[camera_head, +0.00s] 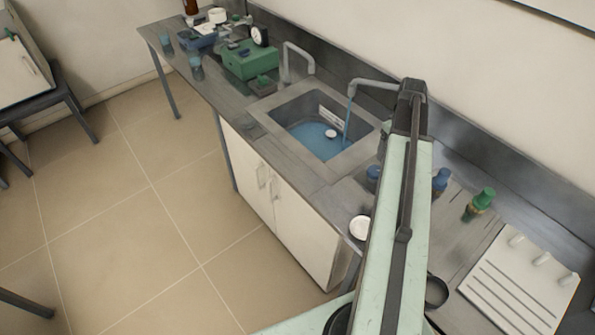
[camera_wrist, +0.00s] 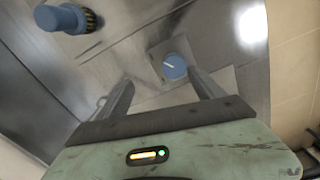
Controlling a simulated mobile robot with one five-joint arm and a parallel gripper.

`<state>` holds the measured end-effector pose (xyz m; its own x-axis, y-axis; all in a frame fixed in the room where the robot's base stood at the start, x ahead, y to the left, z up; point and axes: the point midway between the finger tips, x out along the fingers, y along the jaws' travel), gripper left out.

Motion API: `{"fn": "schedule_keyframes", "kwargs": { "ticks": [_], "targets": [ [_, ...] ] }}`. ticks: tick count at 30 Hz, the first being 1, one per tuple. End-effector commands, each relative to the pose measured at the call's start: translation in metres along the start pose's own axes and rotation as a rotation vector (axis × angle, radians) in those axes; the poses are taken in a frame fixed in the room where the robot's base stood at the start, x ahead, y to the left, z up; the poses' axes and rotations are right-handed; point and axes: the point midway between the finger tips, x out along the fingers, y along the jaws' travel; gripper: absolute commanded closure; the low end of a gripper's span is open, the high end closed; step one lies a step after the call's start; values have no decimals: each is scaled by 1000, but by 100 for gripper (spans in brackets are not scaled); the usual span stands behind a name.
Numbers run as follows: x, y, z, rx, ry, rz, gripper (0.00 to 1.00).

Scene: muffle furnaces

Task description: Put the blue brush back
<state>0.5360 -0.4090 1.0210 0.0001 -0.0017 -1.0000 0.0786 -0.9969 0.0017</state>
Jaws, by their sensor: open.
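A blue brush (camera_head: 440,181) with a brown bristly end stands on the counter to the right of my arm, beside a green one (camera_head: 480,204). In the wrist view a blue brush (camera_wrist: 62,19) with dark and yellowish bristles is at the upper left, outside my fingers. A round blue top (camera_wrist: 174,66) with a pale line lies just beyond and between the fingertips, over a grey square; it seems to be the blue thing (camera_head: 373,173) left of my arm. My gripper (camera_wrist: 160,90) is open and empty. In the head view my arm hides it.
The sink (camera_head: 312,135) holds blue water under a running tap (camera_head: 370,88). A white dish (camera_head: 360,228) sits at the counter's front edge. A white board with pegs (camera_head: 520,290) lies at the lower right. A green box (camera_head: 248,62) and other gear stand farther back.

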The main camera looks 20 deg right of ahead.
Motion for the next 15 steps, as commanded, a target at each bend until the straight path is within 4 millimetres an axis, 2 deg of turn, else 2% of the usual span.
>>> {"fn": "schedule_keyframes", "kwargs": {
  "ticks": [1,2,3,5,6,9,12,14,15],
  "targets": [
    [0,-60,-25,-10,-1,0,23],
    [0,-91,-38,-5,-1,0,23],
    [0,-132,-52,2,-1,-1,23],
    [0,-194,-68,14,-1,-1,23],
    [-1,-233,-74,21,-1,-1,23],
    [-1,-317,-78,40,-1,-2,23],
    [-1,-374,-75,56,-1,-2,23],
    [-1,-395,-72,64,-1,-2,23],
    [-1,-399,-71,69,-1,-2,23]
  ]
}}
